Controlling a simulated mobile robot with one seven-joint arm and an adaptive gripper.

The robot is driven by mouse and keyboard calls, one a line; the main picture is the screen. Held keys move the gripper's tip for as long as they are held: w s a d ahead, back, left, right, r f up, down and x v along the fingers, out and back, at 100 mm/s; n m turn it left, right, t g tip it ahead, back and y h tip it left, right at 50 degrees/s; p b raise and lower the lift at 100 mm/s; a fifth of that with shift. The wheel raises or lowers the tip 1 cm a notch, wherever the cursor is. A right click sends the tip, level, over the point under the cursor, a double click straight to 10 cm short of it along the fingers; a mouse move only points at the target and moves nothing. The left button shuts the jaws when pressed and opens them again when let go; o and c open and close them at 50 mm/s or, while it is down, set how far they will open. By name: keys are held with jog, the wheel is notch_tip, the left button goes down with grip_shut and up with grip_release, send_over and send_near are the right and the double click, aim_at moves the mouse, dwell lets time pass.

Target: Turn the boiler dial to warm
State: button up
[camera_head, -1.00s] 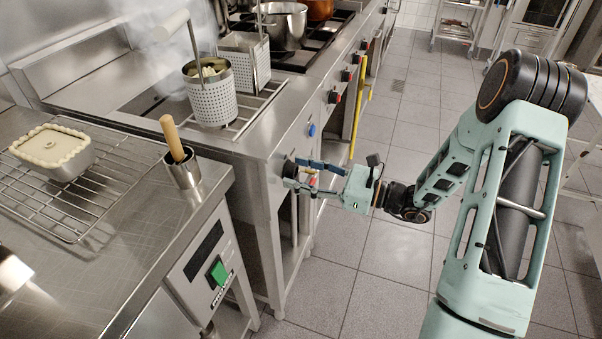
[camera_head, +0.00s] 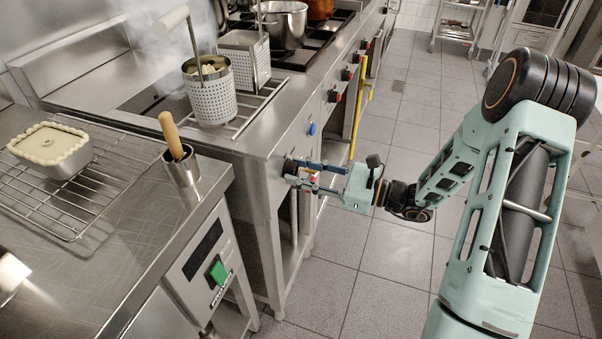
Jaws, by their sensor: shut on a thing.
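The boiler (camera_head: 232,136) is the steel unit at centre left, with perforated baskets on the grate at its top. Its dial (camera_head: 290,167) is a dark knob on the front panel, below and left of a blue knob (camera_head: 311,129). My gripper (camera_head: 298,173) reaches in from the right and is shut on the dial. The fingers cover part of the dial, so its pointer and the warm mark cannot be made out.
A counter (camera_head: 120,255) with a wire rack and a pie stands at the left. The tiled floor (camera_head: 390,285) below my arm is clear.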

jog(key=n+b, duration=0.3)
jog(key=n, duration=0.2)
jog(key=shift+f, duration=0.2)
jog(key=n+b, duration=0.3)
jog(key=n, duration=0.2)
jog(key=shift+r, duration=0.1)
jog(key=shift+b, duration=0.35)
jog(key=o, duration=1.2)
jog(key=shift+r, duration=0.1)
jog(key=shift+c, duration=0.2)
jog(key=v, duration=1.2)
